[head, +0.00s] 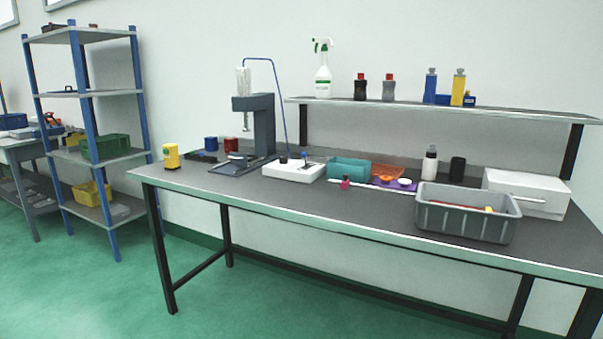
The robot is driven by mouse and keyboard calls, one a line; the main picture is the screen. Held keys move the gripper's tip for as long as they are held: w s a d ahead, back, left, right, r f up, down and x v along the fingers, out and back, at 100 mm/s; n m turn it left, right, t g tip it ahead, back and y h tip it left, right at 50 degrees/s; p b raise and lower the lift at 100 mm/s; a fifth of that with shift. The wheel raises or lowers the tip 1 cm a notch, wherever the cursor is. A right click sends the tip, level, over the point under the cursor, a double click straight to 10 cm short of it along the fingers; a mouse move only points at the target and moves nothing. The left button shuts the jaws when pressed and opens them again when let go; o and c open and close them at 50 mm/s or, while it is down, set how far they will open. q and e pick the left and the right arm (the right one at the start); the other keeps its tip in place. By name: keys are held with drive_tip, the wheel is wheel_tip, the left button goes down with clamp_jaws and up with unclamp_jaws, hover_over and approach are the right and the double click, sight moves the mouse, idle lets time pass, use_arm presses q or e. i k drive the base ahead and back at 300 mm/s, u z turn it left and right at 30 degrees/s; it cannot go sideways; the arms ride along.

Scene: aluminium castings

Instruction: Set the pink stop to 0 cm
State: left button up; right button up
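The pink stop (345,183) is a small pink piece near the left end of a thin pale rail (383,188). The rail lies along the workbench, in front of the teal and orange trays, and its right part passes behind the grey crate. Scale marks on the rail are too small to read, so I cannot tell the stop's setting. Neither of my grippers shows in the head view.
The workbench (240,195) holds a grey press (262,125), a white block (292,171), a teal tray (349,167), a grey crate (465,213) and a white box (540,190). A shelf (440,107) with bottles runs above. Floor in front is clear.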

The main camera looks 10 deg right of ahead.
sight(345, 183)
drive_tip(key=u, duration=0.45)
drive_tip(key=i, duration=0.9)
drive_tip(key=z, duration=0.1)
